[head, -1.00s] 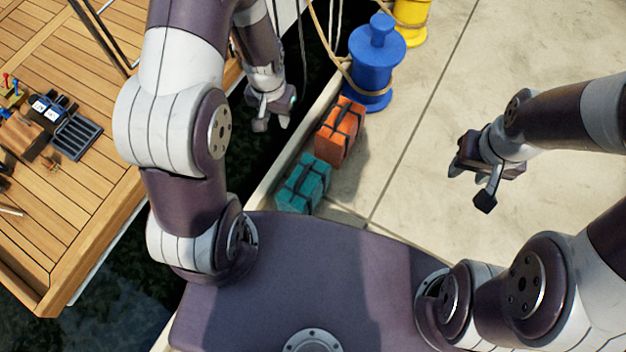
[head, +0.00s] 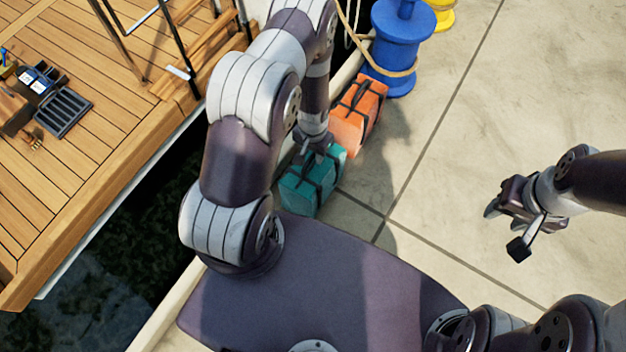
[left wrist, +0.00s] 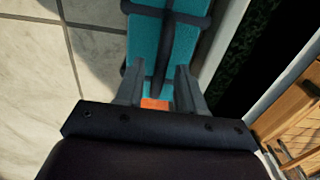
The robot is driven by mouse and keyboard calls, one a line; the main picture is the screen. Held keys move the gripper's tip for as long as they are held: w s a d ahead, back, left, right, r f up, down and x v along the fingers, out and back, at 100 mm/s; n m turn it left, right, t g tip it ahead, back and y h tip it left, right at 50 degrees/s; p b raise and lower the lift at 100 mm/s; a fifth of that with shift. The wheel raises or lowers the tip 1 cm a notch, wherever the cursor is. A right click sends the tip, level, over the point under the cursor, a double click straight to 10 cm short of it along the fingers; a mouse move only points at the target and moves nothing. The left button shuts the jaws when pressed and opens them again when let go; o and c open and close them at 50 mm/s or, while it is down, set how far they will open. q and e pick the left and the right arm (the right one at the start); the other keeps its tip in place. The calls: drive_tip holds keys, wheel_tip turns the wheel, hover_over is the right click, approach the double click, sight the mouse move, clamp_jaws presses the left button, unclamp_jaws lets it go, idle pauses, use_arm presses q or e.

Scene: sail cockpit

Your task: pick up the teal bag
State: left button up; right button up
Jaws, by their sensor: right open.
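The teal bag (head: 312,185) with black straps sits on the pale dock beside its edge. It also shows in the left wrist view (left wrist: 145,50), at the top. My left gripper (head: 316,146) is over the top of the teal bag, partly hidden by my arm in the head view. In the left wrist view my left gripper (left wrist: 158,80) has its two fingers apart, with a black strap of the bag between them. Whether the fingers touch the strap I cannot tell. My right gripper (head: 508,222) is open and empty above the dock at the right.
An orange bag (head: 357,115) with black straps stands right behind the teal bag. A blue bollard (head: 398,50) with rope and a yellow bollard (head: 440,14) are further back. A dark water gap separates the dock from the wooden deck (head: 90,170). The dock to the right is clear.

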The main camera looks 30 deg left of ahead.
sight(313, 174)
use_arm(q)
wheel_tip(313, 174, down, 3)
drive_tip(key=shift+r, duration=0.3)
clamp_jaws()
idle(1.1)
